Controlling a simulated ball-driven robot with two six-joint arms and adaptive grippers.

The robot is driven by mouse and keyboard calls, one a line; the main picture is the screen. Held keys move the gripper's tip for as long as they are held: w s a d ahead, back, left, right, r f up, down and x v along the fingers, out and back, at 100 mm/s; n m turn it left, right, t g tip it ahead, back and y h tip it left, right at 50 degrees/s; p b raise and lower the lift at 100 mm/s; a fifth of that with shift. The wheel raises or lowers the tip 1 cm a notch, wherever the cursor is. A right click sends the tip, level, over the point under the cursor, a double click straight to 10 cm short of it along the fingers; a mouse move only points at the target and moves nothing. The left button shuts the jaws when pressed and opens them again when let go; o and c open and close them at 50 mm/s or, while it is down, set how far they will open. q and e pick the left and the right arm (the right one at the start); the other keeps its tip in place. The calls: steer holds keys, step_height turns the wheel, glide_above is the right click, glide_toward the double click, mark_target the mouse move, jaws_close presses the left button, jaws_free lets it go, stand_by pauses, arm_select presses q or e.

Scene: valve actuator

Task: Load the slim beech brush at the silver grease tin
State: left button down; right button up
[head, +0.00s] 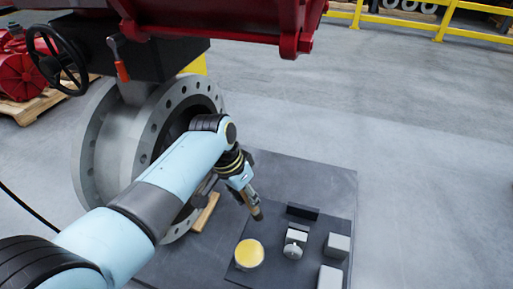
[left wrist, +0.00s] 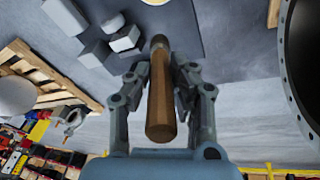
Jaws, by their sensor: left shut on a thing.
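The slim beech brush (left wrist: 161,105) is a brown wooden handle with a dark end, and it shows lengthwise in the left wrist view. My left gripper (left wrist: 161,76) is shut on its handle. In the head view my left gripper (head: 247,191) points down and right, and the brush's dark end (head: 257,214) sticks out below it. The silver grease tin (head: 249,254) shows a yellow top and stands on a dark mat below the brush end, apart from it in the picture. A cut-off part of the tin (left wrist: 155,2) is at the top of the left wrist view. My right gripper is out of view.
The dark mat (head: 290,270) also bears several grey blocks (head: 338,246) right of the tin. A big grey flanged valve (head: 105,150) stands beside my arm, under a red actuator (head: 230,15). Open floor (head: 410,150) lies to the right, with a yellow rail (head: 445,18) behind.

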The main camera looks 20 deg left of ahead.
arm_select(q)
steer(key=s+a+p, duration=0.1)
steer(key=s+p, duration=0.2)
steer(key=s, duration=0.4)
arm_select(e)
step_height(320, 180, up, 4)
arm_select(q)
step_height(320, 180, down, 6)
steer(key=b, duration=0.6)
steer(key=shift+f+h+b, duration=0.25)
steer(key=shift+h+b, duration=0.05)
steer(key=shift+b, duration=0.1)
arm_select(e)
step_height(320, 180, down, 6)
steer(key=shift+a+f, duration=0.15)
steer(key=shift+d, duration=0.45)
arm_select(q)
steer(key=shift+f+b, duration=0.35)
steer(key=shift+f, duration=0.25)
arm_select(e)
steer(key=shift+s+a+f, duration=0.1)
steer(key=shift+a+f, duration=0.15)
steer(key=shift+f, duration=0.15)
arm_select(q)
steer(key=shift+s, duration=0.1)
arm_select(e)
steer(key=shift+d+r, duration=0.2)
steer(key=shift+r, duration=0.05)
